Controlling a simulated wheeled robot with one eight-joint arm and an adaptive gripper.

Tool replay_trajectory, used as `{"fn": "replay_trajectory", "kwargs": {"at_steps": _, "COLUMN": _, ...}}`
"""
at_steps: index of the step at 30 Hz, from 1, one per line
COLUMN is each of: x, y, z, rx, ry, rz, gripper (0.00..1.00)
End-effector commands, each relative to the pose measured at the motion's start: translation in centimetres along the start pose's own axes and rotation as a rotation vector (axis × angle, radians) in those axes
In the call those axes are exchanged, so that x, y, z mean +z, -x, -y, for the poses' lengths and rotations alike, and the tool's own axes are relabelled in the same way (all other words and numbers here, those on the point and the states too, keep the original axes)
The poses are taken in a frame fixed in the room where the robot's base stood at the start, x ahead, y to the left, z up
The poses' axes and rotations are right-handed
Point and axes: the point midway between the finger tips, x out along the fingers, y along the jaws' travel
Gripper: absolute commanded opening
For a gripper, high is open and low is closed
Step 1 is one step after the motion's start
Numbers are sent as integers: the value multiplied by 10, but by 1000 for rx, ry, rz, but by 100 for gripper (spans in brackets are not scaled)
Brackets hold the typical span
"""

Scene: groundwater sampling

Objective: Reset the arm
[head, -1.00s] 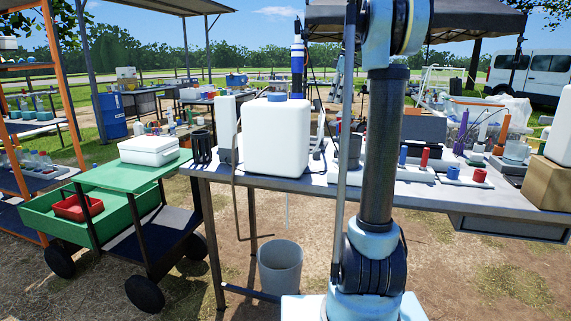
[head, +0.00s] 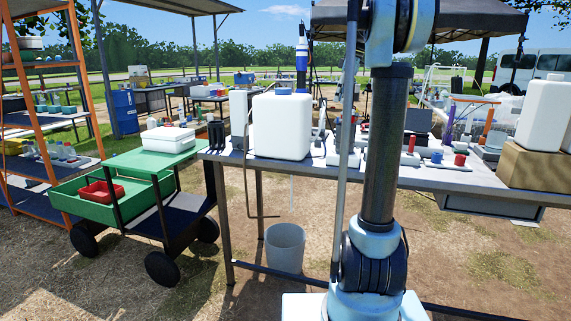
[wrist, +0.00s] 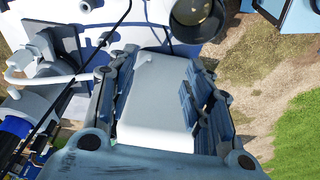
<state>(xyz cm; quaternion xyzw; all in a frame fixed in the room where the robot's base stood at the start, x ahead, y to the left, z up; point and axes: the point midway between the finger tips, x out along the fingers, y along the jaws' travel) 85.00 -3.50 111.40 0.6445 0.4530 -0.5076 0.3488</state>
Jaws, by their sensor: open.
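In the head view my own dark, pale-blue-jointed arm (head: 382,150) stands upright in front of the table. My gripper is outside that view. In the wrist view my gripper (wrist: 168,60) is open, with a jointed finger on each side. A smooth pale grey-white block shape (wrist: 158,92) shows between the fingers. I cannot tell whether it is a loose object or part of my own body, or whether the fingers touch it.
The long table (head: 450,181) carries a white jug (head: 282,128), small bottles and a cardboard box (head: 533,168). A bucket (head: 285,247) stands beneath. A green cart (head: 125,205) and orange shelf (head: 80,90) stand left. Bare ground shows at lower left.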

Motion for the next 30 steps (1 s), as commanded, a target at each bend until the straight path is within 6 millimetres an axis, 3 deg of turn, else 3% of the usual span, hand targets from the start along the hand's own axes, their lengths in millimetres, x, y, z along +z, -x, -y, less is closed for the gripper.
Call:
{"fn": "replay_trajectory", "kwargs": {"at_steps": 14, "x": 16, "y": -23, "z": 69, "rx": 29, "ry": -175, "rz": 27, "gripper": 46}}
{"fn": "replay_trajectory", "kwargs": {"at_steps": 23, "x": 43, "y": -65, "z": 152, "rx": 72, "ry": -391, "rz": 53, "gripper": 46}}
{"fn": "replay_trajectory", "kwargs": {"at_steps": 30, "x": 72, "y": -108, "z": 217, "rx": 113, "ry": -568, "rz": 66, "gripper": 46}}
